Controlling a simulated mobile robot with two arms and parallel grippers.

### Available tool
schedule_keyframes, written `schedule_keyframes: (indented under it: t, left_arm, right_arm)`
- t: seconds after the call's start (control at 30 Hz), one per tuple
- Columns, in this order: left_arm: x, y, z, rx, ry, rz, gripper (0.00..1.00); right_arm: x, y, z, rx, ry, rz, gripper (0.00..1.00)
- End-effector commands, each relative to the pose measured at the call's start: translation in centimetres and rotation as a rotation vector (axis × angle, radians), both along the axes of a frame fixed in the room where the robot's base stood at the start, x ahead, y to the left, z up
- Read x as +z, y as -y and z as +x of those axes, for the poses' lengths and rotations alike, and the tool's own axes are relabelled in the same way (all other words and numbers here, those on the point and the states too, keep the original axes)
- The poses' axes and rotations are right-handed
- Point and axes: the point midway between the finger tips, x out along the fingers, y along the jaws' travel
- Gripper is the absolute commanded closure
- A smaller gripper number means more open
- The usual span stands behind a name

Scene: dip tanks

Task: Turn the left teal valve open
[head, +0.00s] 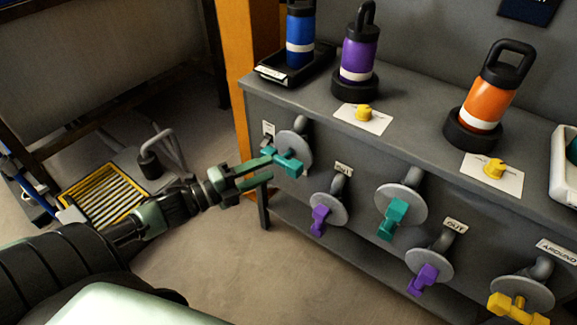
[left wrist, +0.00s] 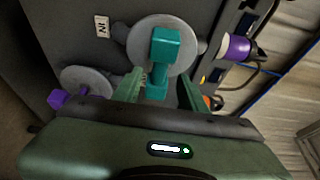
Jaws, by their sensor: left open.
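The left teal valve (head: 287,162) is a blocky teal handle on a round grey disc, on the grey bench's front near its left end. It shows in the left wrist view (left wrist: 165,46), where the handle runs up and down the picture. My left gripper (head: 264,171) is open just in front of it. In the left wrist view the gripper's green fingers (left wrist: 160,92) stand on either side of the handle's lower part, with gaps visible. The upper finger overlaps the handle in the head view; I cannot tell whether they touch. My right gripper is not in view.
A second teal valve (head: 393,217), purple valves (head: 320,219) (head: 424,279) and a yellow valve (head: 516,308) are further right on the bench front. Blue (head: 300,35), purple (head: 360,55) and orange (head: 490,93) bottles stand on top. An orange post (head: 250,45) rises behind the bench's left end.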

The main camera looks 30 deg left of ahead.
Motion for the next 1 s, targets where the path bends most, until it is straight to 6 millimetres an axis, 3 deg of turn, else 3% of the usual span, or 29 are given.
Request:
schedule_keyframes:
  t: [0.33,0.77,0.9,0.93,1.0]
  left_arm:
    - [-0.1,2.1,4.3,0.002,0.0,0.0,0.58]
    - [-0.1,2.5,5.1,0.003,-0.003,-0.002,0.58]
    - [-0.1,2.5,5.1,0.002,-0.003,-0.002,0.94]
    - [-0.1,2.5,5.1,0.002,-0.003,-0.002,1.0]
    - [-0.1,2.5,5.1,0.002,-0.003,-0.002,1.0]
  right_arm:
    - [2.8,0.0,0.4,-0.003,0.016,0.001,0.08]
    - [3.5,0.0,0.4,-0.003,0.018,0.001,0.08]
    - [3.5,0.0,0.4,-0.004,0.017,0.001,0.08]
    - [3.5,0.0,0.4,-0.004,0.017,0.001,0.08]
    - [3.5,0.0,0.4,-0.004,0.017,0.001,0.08]
